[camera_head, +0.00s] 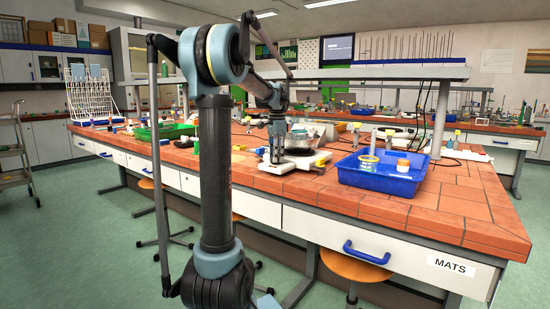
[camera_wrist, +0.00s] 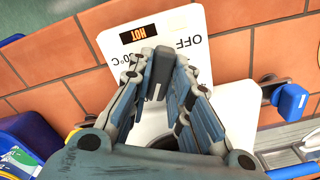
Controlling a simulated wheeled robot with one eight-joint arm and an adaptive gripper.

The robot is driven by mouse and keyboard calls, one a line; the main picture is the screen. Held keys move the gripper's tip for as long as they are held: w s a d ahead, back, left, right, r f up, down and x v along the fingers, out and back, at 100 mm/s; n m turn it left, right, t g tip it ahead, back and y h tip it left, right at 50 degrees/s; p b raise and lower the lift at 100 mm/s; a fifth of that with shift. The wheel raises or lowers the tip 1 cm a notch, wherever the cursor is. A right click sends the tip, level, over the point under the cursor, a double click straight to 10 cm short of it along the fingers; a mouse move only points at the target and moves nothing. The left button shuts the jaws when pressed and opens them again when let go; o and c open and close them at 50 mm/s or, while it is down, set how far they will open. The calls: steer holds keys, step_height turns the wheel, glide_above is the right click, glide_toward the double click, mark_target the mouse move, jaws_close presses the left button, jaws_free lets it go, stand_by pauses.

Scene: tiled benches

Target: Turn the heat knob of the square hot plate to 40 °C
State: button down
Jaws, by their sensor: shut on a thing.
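The square hot plate (camera_wrist: 205,72) is white, and its front panel shows upside down in the wrist view. In the head view the hot plate (camera_head: 318,159) sits near the front edge of the tiled bench. The panel carries "OFF", a black and orange "HOT" label and a partly covered "°C" marking. My gripper (camera_wrist: 163,72) is over this panel, its fingers closed together on the heat knob (camera_wrist: 157,84), a dark grey piece mostly hidden between them. In the head view my gripper (camera_head: 276,158) points down at the panel. The knob's setting cannot be read.
A blue tray (camera_head: 345,180) with a yellow-ringed item and an orange-and-white jar stands right of the hot plate. A green tray (camera_head: 143,134) lies at left. The bench's front right corner is clear.

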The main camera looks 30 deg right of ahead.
steer(key=shift+w, duration=0.1)
steer(key=n, duration=0.5)
steer(key=shift+n, duration=0.4)
steer(key=n, duration=0.5)
steer(key=shift+n, duration=0.6)
steer(key=c, duration=1.5)
jaws_free()
steer(key=shift+w, duration=0.1)
steer(key=shift+r, duration=0.15)
step_height(320, 180, up, 12)
steer(key=shift+f, duration=0.15)
